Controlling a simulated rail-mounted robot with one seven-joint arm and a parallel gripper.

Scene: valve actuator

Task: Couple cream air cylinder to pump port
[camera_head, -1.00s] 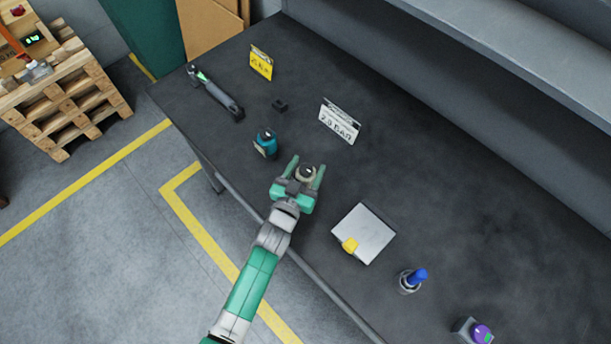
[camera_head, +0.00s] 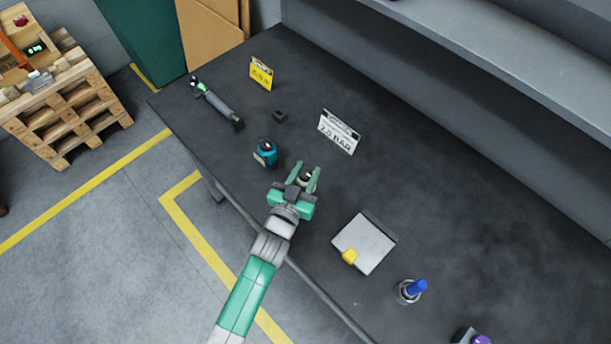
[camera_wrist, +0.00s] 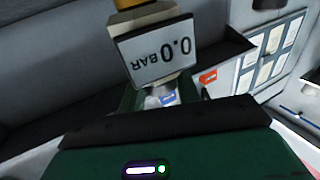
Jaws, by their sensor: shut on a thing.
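The cream air cylinder (camera_head: 307,178) stands near the front edge of the dark bench, mostly hidden between my fingers. My gripper (camera_head: 307,176) is shut on it. In the wrist view, a white display reading 0.0 BAR (camera_wrist: 160,50) faces the camera just beyond my gripper, with a yellowish part above it. A grey hand pump (camera_head: 217,103) with a green detail lies at the bench's far left. Its port is too small to make out.
A teal cylinder (camera_head: 265,153) stands left of my gripper, near a small black block (camera_head: 280,116). A yellow sign (camera_head: 261,73) and a white BAR sign (camera_head: 338,132) stand behind. A silver plate (camera_head: 364,243) and a blue-topped item (camera_head: 413,289) are at right.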

